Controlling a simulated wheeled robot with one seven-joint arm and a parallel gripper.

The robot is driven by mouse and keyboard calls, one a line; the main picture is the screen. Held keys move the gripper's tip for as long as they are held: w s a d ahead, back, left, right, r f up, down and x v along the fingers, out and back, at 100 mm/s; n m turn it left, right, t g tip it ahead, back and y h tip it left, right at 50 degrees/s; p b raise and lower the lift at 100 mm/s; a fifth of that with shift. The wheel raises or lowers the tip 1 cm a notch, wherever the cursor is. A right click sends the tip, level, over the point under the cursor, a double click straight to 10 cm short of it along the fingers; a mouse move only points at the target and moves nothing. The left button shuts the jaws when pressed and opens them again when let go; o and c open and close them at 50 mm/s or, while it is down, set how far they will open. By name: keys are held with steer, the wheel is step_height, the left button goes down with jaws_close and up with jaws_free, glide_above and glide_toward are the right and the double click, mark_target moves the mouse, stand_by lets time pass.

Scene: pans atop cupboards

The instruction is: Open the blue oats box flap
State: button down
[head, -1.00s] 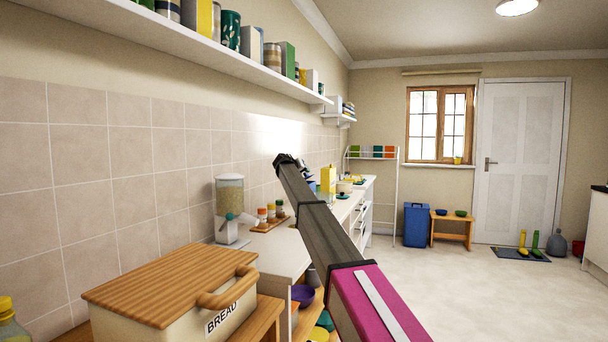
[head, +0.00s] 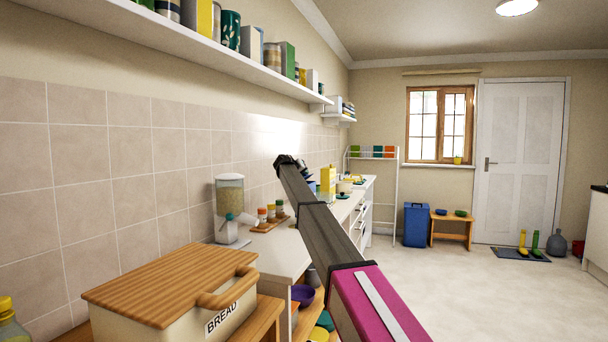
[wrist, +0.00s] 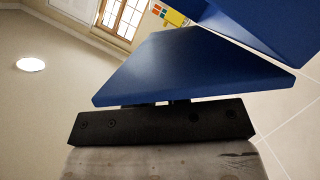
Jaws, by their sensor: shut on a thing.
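In the wrist view, a flat blue panel (wrist: 190,68), which looks like the oats box flap, lies directly in front of my gripper (wrist: 172,103). My gripper is shut on it; the fingers are mostly hidden beneath the panel, with only short dark parts showing above the black gripper body. A larger blue body (wrist: 275,25), seemingly the oats box, fills the top right corner. The panel stands out at an angle to it; where they join is not clear. In the head view my arm hides most of that spot on the far counter.
A wooden-lidded bread bin (head: 165,290) stands in the foreground. A grain dispenser (head: 229,205) and spice jars (head: 270,215) stand beside the tiled wall. A yellow box (head: 328,180) is farther along the counter. A long shelf (head: 225,62) hangs above. The floor (head: 490,290) at right is open.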

steer(key=w+a+f+n+t+h, duration=0.2)
steer(key=a+n, duration=0.4)
steer(key=n, duration=0.8)
steer(key=shift+w+a+f+t+h, duration=0.25)
steer(key=shift+f+t+h, duration=0.35)
steer(key=shift+h, duration=0.8)
steer(key=shift+r, duration=0.15)
steer(key=c, duration=1.1)
jaws_free()
steer(key=shift+s+a, duration=0.1)
steer(key=v, duration=0.7)
